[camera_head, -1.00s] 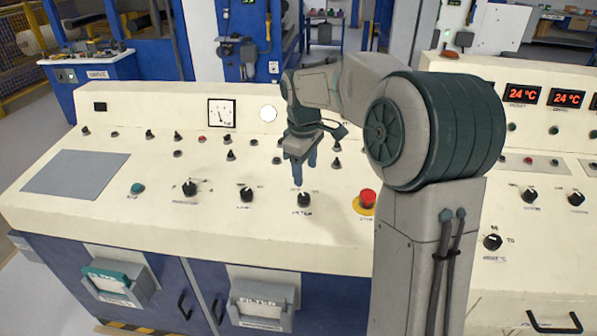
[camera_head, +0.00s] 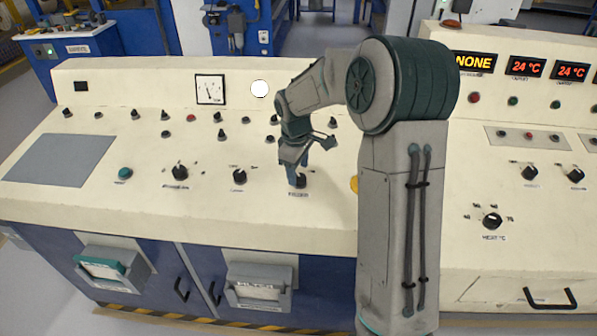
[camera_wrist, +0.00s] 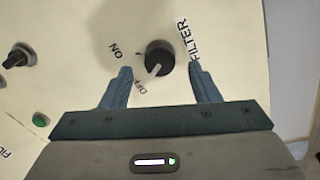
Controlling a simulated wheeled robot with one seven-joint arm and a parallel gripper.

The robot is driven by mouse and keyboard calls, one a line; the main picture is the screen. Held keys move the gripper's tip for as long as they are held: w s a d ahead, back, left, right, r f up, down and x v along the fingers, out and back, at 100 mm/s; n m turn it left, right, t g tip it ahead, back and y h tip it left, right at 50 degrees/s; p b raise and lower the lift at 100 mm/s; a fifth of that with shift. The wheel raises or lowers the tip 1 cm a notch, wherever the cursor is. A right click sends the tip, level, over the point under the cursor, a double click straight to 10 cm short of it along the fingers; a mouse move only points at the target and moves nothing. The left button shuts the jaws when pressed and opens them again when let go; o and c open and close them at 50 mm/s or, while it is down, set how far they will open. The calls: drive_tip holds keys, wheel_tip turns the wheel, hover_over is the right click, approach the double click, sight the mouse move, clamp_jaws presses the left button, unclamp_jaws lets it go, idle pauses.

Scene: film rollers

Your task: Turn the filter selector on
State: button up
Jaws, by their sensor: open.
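The filter selector (camera_wrist: 158,58) is a round black knob with a pale pointer line on the cream console. In the wrist view its line points toward the OFF label, and ON is printed to its upper left. In the head view the selector (camera_head: 300,181) sits above its label, partly behind my fingers. My gripper (camera_wrist: 162,85) is open. Its two blue-grey fingers spread to either side of and just short of the knob in the wrist view. In the head view my gripper (camera_head: 296,182) is right at the selector. Contact cannot be told.
Other black selectors (camera_head: 239,176) (camera_head: 180,172) and a green button (camera_head: 125,174) lie to the left on the console. A blank grey panel (camera_head: 60,160) is at far left.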

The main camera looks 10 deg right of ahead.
drive_tip(key=shift+f, duration=1)
drive_tip(key=c, duration=1)
drive_tip(key=shift+o, duration=0.2)
